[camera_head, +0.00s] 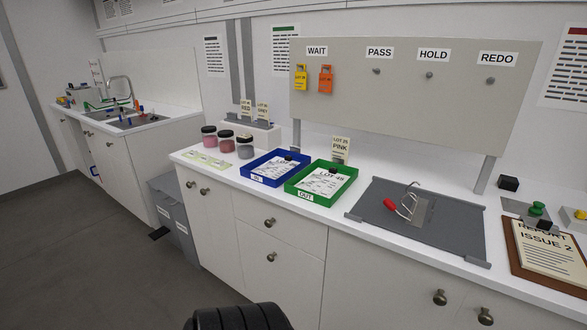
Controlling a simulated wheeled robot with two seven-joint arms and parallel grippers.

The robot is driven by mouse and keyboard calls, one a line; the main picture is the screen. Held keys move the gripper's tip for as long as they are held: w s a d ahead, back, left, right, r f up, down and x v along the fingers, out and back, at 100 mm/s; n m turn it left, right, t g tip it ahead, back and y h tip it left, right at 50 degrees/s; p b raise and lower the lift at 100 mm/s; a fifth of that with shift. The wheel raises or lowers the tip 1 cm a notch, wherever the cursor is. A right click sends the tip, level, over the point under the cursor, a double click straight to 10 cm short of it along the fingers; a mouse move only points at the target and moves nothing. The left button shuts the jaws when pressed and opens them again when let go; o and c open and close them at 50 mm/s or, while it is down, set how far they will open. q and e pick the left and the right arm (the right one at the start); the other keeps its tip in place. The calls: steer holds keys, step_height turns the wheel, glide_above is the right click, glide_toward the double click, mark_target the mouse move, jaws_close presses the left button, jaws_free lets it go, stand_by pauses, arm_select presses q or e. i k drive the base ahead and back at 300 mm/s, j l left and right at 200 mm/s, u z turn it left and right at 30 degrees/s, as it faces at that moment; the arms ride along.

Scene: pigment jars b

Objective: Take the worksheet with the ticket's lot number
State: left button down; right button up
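A blue tray (248,172) labelled like "IN" stands on the counter with a white worksheet (279,170) in it; its lot number is too small to read surely. A green tray (293,196) labelled "OUT" stands just right of it and holds a worksheet (322,181) whose heading looks like "LOT 45" or "LOT 46". A small dark object sits on each sheet. A cream ticket (340,149) stands upright behind the green tray; it reads "PINK" under a lot number that looks like 31 or 25. Neither of my grippers is in view.
Several pigment jars (226,140) stand left of the blue tray, behind a pale strip (206,160). A grey board (418,222) with a red-handled tool lies to the right. A clipboard (546,249) reads "REPORT ISSUE 2". Yellow (300,78) and orange (326,80) tags hang under "WAIT".

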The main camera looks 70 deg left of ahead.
mark_target(273, 169)
steer(key=u, duration=2.4)
